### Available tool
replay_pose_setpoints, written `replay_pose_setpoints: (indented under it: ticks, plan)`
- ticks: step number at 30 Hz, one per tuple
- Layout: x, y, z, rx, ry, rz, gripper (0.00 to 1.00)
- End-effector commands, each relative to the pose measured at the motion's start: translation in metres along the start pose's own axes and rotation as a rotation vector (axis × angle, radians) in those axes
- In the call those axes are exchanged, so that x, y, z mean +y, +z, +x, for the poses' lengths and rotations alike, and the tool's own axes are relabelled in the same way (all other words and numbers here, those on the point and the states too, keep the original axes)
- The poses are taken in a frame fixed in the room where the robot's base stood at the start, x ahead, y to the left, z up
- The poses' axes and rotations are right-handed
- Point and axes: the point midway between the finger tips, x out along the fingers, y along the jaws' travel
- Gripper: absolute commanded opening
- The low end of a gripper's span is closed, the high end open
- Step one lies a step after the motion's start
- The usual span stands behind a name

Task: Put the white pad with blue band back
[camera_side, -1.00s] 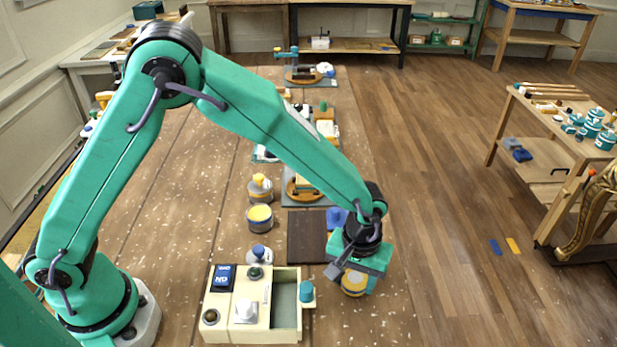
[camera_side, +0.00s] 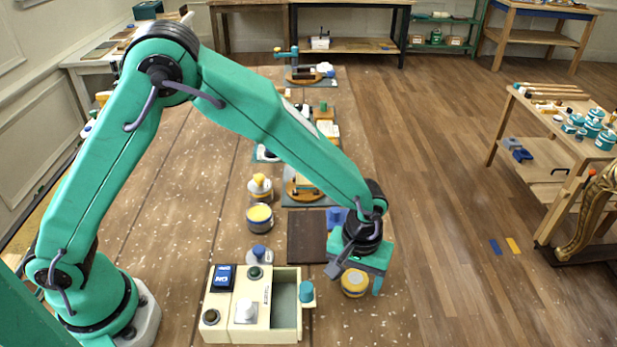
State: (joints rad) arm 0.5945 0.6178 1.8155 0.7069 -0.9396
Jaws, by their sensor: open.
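A pale, low round piece with a blue knob (camera_side: 260,254) stands behind the cream box. It may be the white pad with blue band, but the band is too small to make out. My gripper (camera_side: 358,279) is at the right of the work surface, pointing down, open and holding nothing that I can see. One teal finger shows to the right of the pot; the other finger is hard to make out.
The cream box (camera_side: 237,308) has a blue switch, knobs and an open grey compartment with a teal knob. A dark brown mat (camera_side: 307,236) lies behind it. Another yellow-topped pot (camera_side: 260,218) and a yellow-knobbed piece (camera_side: 260,188) stand farther back. The front right is bare.

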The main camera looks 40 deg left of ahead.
Motion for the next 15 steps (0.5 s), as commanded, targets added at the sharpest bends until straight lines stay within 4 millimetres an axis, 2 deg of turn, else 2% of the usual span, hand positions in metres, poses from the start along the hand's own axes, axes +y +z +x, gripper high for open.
replay_pose_setpoints:
  ticks: [8, 15]
  plan:
    - [0.001, -0.001, -0.033, 0.003, 0.004, 0.0, 0.69]
    - [0.001, 0.0, -0.073, 0.003, 0.004, 0.0, 0.69]
